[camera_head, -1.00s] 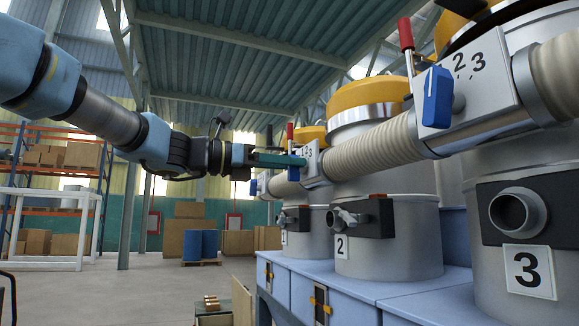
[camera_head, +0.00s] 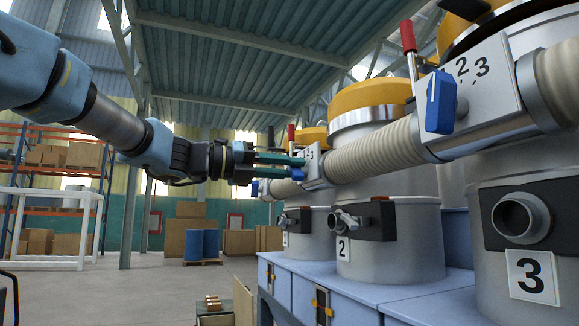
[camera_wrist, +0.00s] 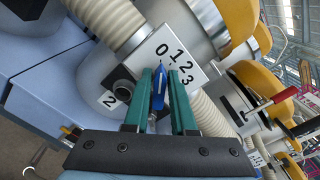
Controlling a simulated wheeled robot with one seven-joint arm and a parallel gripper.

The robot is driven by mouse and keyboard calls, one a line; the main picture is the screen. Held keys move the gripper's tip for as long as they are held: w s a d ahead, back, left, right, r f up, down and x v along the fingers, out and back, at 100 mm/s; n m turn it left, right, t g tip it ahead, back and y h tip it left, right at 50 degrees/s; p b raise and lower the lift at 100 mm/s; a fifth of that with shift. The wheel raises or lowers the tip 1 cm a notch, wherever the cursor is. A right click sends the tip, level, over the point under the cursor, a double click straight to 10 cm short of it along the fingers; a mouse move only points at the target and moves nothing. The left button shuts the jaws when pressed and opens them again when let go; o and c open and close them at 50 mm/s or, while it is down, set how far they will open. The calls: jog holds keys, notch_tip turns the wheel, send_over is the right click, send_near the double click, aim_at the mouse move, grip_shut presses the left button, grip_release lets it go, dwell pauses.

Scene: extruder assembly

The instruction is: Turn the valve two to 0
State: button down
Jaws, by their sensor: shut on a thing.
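The valve at barrel two has a white dial plate (camera_wrist: 168,50) marked 0, 1, 2 and 3, tilted in the wrist view. Its blue handle (camera_wrist: 158,88) sits between the two green fingers of my gripper (camera_wrist: 160,92), which is shut on it. In the head view my gripper (camera_head: 299,168) reaches the plate (camera_head: 315,163) from the left, and the fingers largely hide the handle. The number 2 label (camera_head: 342,248) is on the barrel below.
A nearer valve with a blue handle (camera_head: 440,102) and red lever (camera_head: 408,36) stands at the right above barrel three. Ribbed hoses (camera_head: 375,150) link the valves. The blue bench (camera_head: 370,287) runs beneath. Open floor (camera_head: 160,295) lies to the left.

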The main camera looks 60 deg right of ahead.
dwell(0.6)
jog(key=c, duration=0.8)
grip_release()
jog(key=shift+c, duration=0.2)
jog(key=shift+a, duration=0.1)
jog(key=b+v, duration=0.4)
jog(key=v, duration=0.6)
jog(key=shift+w+a, duration=0.2)
jog(key=shift+a, duration=0.05)
